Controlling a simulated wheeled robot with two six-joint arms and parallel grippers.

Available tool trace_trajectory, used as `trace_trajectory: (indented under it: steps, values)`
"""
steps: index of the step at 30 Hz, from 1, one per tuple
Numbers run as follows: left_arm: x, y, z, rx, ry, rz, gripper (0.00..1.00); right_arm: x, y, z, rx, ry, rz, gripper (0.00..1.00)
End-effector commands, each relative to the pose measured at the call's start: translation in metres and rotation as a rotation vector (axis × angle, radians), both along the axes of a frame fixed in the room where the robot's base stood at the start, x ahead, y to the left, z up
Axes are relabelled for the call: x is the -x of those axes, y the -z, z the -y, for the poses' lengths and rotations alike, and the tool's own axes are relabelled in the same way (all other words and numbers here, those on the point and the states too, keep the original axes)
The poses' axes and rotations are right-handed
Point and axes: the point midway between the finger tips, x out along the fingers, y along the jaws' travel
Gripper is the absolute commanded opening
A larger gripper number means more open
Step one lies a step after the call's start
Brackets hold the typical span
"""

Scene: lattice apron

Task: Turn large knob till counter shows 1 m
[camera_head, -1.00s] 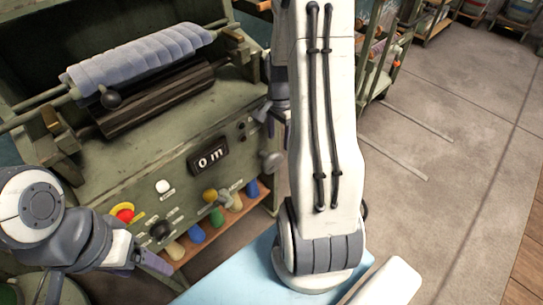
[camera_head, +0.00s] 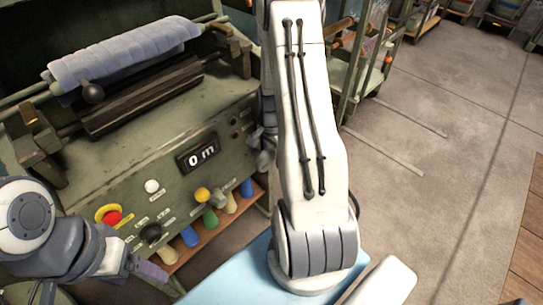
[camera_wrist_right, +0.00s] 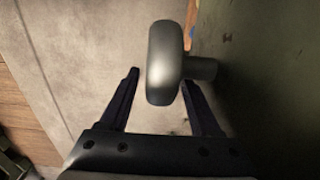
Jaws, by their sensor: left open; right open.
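The green machine's counter (camera_head: 197,156) reads "0 m". A large grey knob (camera_wrist_right: 165,62) sticks out on a short shaft from the machine's green side wall. In the right wrist view it lies between the two fingers of my right gripper (camera_wrist_right: 160,82), which is open. A gap shows between the knob and the left finger; whether the right finger touches it I cannot tell. In the head view my white right arm hides most of this area. My left gripper (camera_head: 150,270) is open and empty, low in front of the machine's panel.
The panel carries a red button (camera_head: 110,216), a black knob (camera_head: 150,232), a white button (camera_head: 152,186) and a yellow knob (camera_head: 202,194). Coloured spools stand on a wooden shelf (camera_head: 240,208) below. A blue-grey roll (camera_head: 125,50) lies on top. Floor (camera_head: 440,110) at right is clear.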

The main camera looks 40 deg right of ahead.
Motion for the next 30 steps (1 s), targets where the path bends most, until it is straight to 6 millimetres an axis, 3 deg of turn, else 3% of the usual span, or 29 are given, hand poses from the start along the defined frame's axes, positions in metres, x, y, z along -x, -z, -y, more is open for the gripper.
trace_trajectory:
  steps: [1, 2, 6, 7, 20, 30]
  values:
    - [0.0, 0.0, 0.0, 0.0, 0.0, 0.0, 0.76, 0.0, 0.0, 0.0, 0.0, 0.0, 0.0, 0.64]
    - [0.0, 0.0, 0.0, 0.0, 0.0, 0.0, 0.76, 0.0, 0.0, 0.0, 0.0, 0.0, 0.0, 0.56]
    - [0.0, 0.0, 0.0, 0.0, 0.0, 0.0, 0.76, 0.0, 0.0, 0.0, 0.0, 0.0, 0.0, 0.03]
    - [0.0, 0.0, 0.0, 0.0, 0.0, 0.0, 0.76, 0.0, 0.0, 0.0, 0.0, 0.0, 0.0, 0.0]
    - [0.0, -0.01, 0.0, 0.0, 0.0, 0.0, 0.76, 0.0, -0.001, 0.0, -0.06, 0.003, -0.006, 0.0]
    - [0.0, -0.031, 0.0, 0.0, 0.0, 0.0, 0.76, 0.0, 0.005, -0.001, -0.291, 0.006, -0.022, 0.0]
